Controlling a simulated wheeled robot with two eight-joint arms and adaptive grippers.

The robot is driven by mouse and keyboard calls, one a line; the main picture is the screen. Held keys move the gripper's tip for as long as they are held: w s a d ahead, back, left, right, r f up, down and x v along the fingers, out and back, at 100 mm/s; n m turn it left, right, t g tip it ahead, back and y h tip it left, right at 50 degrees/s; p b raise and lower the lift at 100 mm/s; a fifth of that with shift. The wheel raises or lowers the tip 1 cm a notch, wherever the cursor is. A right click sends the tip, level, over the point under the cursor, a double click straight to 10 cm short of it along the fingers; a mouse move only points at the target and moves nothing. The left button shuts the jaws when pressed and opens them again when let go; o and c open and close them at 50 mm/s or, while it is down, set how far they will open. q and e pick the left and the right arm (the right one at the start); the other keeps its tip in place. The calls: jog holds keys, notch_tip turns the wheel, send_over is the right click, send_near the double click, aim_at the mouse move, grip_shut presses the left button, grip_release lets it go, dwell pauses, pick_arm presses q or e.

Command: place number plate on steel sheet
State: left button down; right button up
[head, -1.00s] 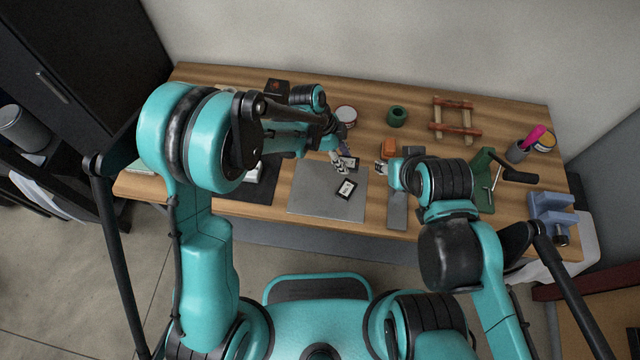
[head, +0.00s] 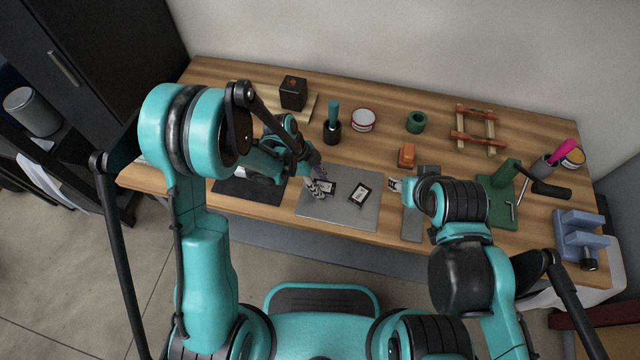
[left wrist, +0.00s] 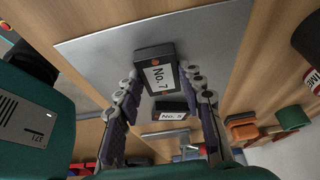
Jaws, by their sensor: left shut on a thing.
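The steel sheet (head: 338,217) lies flat near the table's front edge. My left gripper (head: 318,187) is low over its left part, shut on a black number plate with a white label (head: 329,189). In the left wrist view this plate reads "No. 7" (left wrist: 158,78) and sits between the fingertips (left wrist: 160,82). I cannot tell whether it touches the sheet. A second number plate (head: 360,194) lies on the sheet to the right; its label is hard to read in the left wrist view (left wrist: 172,117). My right gripper (head: 394,185) is beside the sheet's right edge, its jaws too small to judge.
A grey metal strip (head: 412,222) lies right of the sheet, with an orange block (head: 406,155) behind it. A dark mat (head: 232,187) lies left. A dark cup with a green handle (head: 332,130), a tin (head: 363,120) and a green ring (head: 415,122) stand behind.

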pick_arm(q)
jog(key=shift+r, duration=0.1)
jog(key=shift+f, duration=0.2)
jog(key=c, duration=1)
grip_release()
jog(key=shift+o, duration=0.2)
jog(key=shift+r, duration=0.1)
